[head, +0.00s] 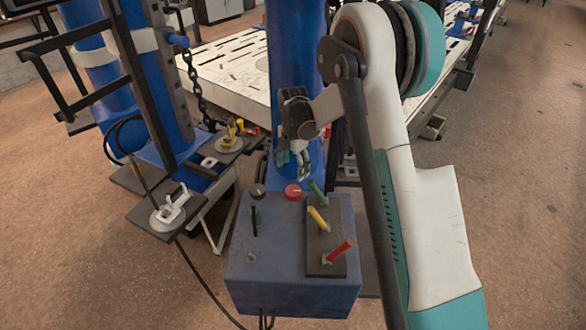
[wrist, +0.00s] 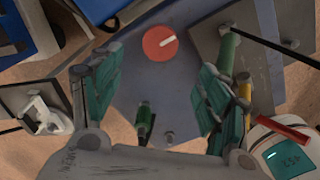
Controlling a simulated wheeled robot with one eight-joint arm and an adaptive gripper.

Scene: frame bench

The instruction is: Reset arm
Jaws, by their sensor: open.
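My gripper (head: 303,168) hangs above the back part of a blue control box (head: 285,262) in the head view. In the wrist view my gripper (wrist: 157,92) has its two teal-padded fingers spread wide, with nothing between them. A red knob (head: 293,192) sits on the box top below the gripper; it also shows between and beyond the fingers in the wrist view (wrist: 160,43). Green (head: 317,192), yellow (head: 318,219) and red (head: 341,250) levers stand tilted on a dark plate at the right. A thin dark lever (head: 254,221) stands at the left.
White (head: 172,208) and yellow (head: 230,138) toggle clamps sit on plates to the left. A blue post (head: 295,60) rises behind the box. A pale slotted bench (head: 222,70) lies beyond.

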